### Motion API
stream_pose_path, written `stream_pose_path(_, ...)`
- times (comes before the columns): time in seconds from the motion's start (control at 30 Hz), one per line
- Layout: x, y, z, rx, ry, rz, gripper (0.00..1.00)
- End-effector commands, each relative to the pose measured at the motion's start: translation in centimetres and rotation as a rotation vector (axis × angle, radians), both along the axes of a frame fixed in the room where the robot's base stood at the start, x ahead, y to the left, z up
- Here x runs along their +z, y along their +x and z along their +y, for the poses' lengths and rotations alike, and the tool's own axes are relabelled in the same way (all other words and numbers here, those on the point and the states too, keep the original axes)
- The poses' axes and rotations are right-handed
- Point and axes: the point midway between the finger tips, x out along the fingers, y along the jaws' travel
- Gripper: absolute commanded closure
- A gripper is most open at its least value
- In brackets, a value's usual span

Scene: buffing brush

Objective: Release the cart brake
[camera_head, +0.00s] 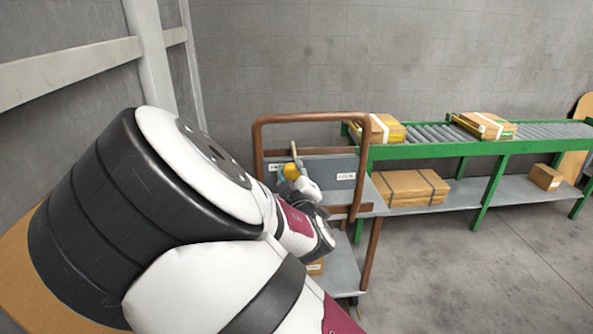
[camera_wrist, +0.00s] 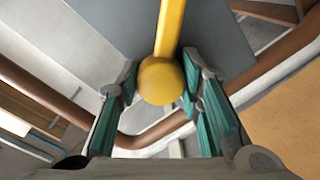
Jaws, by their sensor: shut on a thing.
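The cart (camera_head: 262,135) has a brown tube frame and a grey panel (camera_head: 325,168) with small white labels at its left and right. In the wrist view, the brake lever is a yellow bar (camera_wrist: 171,25) ending in a round yellow knob (camera_wrist: 160,82). My gripper (camera_wrist: 160,74) is shut on this knob, with one teal-padded finger on each side. In the head view, my gripper (camera_head: 289,175) is at the panel, nearer its left label (camera_head: 273,167) than its right label (camera_head: 345,176). My arm hides the cart's lower left part.
A green-framed roller conveyor (camera_head: 430,150) stands right of the cart, with boxes on top (camera_head: 485,125) and on its lower shelf (camera_head: 410,188). A grey wall is behind. The floor (camera_head: 460,270) at the front right is clear.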

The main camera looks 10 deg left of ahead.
Motion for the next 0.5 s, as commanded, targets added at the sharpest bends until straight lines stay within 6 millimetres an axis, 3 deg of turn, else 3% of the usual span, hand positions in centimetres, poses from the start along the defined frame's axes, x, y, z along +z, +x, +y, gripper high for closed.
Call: stream_pose_path(0.5,-0.29,-0.12,0.33,0.003,-0.033,-0.007,1.0)
